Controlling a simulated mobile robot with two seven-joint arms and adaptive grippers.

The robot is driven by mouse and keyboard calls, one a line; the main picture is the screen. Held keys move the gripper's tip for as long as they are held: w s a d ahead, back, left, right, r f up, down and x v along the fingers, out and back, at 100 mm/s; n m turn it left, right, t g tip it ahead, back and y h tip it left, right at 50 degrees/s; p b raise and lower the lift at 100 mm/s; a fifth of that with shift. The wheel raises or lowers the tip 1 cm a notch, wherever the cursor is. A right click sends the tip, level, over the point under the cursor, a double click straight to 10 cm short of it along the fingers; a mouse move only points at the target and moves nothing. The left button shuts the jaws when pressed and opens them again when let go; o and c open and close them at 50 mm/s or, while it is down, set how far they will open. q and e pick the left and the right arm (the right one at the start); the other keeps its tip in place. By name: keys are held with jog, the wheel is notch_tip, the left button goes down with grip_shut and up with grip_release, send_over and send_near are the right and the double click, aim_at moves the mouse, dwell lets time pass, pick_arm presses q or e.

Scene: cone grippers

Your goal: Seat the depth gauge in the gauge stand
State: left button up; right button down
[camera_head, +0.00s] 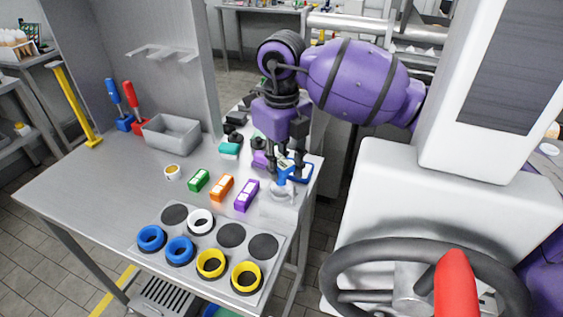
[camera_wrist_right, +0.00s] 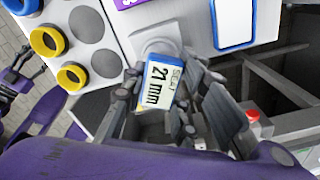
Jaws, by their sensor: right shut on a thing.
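My right gripper (camera_head: 287,173) points down at the table's right edge, shut on the depth gauge. In the right wrist view the gauge (camera_wrist_right: 162,88) sits between the fingers (camera_wrist_right: 165,100), a blue-edged block with a face reading "SEAT 21 mm". The gauge stand (camera_head: 283,192), a pale round piece, is just below the fingers; it shows beyond the gauge in the wrist view (camera_wrist_right: 156,45). Whether gauge and stand touch is unclear. What looks like my left gripper (camera_wrist_right: 24,66) is at the left edge of the wrist view, partly cut off; the head view does not show it.
A blue-edged white panel (camera_wrist_right: 235,22) lies beside the stand. Green (camera_head: 199,180), orange (camera_head: 221,188) and purple (camera_head: 247,196) blocks stand left of it. A plate (camera_head: 217,242) with blue, white and yellow rings is in front. A grey bin (camera_head: 171,134) stands behind.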

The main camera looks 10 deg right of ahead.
pick_arm(q)
jog(key=shift+s+f, duration=0.15)
jog(key=shift+s, duration=0.1)
pick_arm(e)
jog(key=c, duration=1.6)
grip_release()
pick_arm(q)
jog(key=shift+s+a, duration=0.1)
jog(key=shift+s, duration=0.25)
pick_arm(e)
jog(key=o, duration=0.3)
pick_arm(q)
jog(key=shift+w, duration=0.35)
pick_arm(e)
jog(key=shift+r, duration=0.15)
